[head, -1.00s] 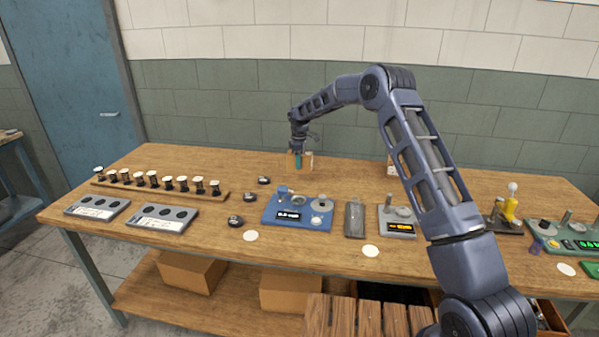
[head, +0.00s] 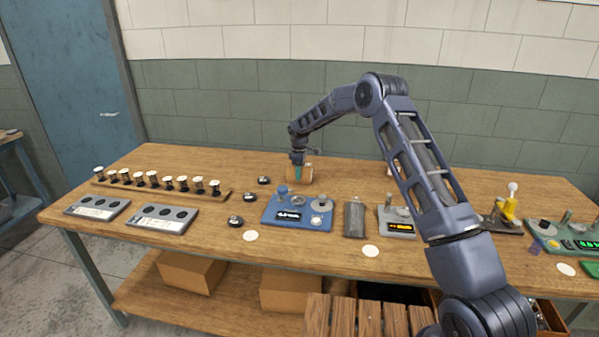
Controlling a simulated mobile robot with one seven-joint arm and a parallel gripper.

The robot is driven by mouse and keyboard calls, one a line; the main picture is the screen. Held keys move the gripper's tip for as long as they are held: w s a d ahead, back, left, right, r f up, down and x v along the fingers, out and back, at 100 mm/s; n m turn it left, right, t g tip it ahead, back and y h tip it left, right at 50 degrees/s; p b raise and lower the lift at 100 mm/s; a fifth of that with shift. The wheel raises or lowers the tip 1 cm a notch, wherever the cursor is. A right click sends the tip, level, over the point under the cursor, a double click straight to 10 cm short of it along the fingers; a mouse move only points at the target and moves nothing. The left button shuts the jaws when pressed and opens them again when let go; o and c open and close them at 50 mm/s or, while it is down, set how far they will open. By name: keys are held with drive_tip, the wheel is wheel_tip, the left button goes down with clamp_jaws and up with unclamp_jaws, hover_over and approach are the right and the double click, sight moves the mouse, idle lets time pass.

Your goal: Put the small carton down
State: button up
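The small carton (head: 306,175) is a brown box at the back middle of the workbench (head: 245,165), behind the blue device. My gripper (head: 298,174) points down at it, with a teal finger part in front of the carton's face. It looks shut on the carton, though the fingers are small and the far one is hidden. The carton's base is at or very near the bench top; I cannot tell whether it touches.
A blue device (head: 298,212) with knobs stands in front of the carton. A rack of white-topped pieces (head: 160,188) is to the left, with black round pieces (head: 264,180) between. A grey device (head: 397,223) stands to the right.

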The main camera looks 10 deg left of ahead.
drive_tip(key=o, duration=0.4)
drive_tip(key=shift+c, duration=0.2)
drive_tip(key=shift+r, duration=0.1)
